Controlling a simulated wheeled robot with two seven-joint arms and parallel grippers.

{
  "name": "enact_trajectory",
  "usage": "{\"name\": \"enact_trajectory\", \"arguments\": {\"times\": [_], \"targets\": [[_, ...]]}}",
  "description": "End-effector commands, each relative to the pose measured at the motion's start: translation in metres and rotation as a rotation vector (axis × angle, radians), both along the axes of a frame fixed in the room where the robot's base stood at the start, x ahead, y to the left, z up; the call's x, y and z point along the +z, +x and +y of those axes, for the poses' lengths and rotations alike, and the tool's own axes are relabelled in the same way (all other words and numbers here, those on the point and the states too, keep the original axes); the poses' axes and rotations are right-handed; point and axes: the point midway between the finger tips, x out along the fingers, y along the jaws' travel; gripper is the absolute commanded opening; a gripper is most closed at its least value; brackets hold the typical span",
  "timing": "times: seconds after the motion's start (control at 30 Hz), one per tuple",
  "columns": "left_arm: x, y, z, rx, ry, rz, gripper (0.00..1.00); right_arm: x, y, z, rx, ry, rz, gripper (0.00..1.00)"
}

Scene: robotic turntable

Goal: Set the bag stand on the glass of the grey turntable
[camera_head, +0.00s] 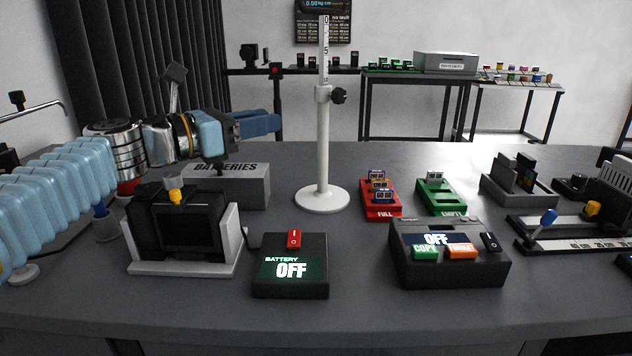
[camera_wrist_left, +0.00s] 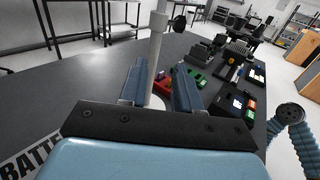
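A white stand (camera_head: 322,150) with a round base, a dark side knob and a scale on its upper pole stands upright on the table; it also shows in the left wrist view (camera_wrist_left: 153,55). It is the only tall stand on the table, and no bag shows on it. My left gripper (camera_head: 277,123) is left of the pole, pointing at it, with a gap between. In the left wrist view its fingers (camera_wrist_left: 161,90) are apart and empty, with the pole beyond them. I cannot make out a grey turntable with glass.
A grey batteries box (camera_head: 240,187) sits under my left wrist. A black device on a white base (camera_head: 185,265), a battery switch box (camera_head: 290,280) and a copy/format box (camera_head: 450,270) stand in front. Red (camera_head: 382,210) and green (camera_head: 441,208) trays lie right of the stand.

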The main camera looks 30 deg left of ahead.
Motion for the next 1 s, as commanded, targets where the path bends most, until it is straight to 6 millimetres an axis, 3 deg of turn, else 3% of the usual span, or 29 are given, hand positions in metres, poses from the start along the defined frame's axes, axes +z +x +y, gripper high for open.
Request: {"name": "enact_trajectory", "arguments": {"times": [0.17, 0.5, 0.67, 1.0], "targets": [[0.0, 0.008, -0.004, -0.002, 0.0, 0.002, 0.33, 0.001, 0.0, 0.0, 0.0, 0.0, 0.0, 0.56], [0.0, 0.065, -0.034, -0.002, -0.001, 0.002, 0.33, 0.008, 0.0, 0.0, 0.001, 0.0, 0.0, 0.56], [0.0, 0.076, -0.039, 0.0, 0.0, 0.001, 0.33, 0.009, 0.0, 0.0, 0.001, 0.001, 0.0, 0.56], [0.0, 0.119, -0.062, -0.001, -0.001, 0.0, 0.33, 0.016, 0.0, 0.0, 0.002, 0.001, 0.0, 0.56]]}}
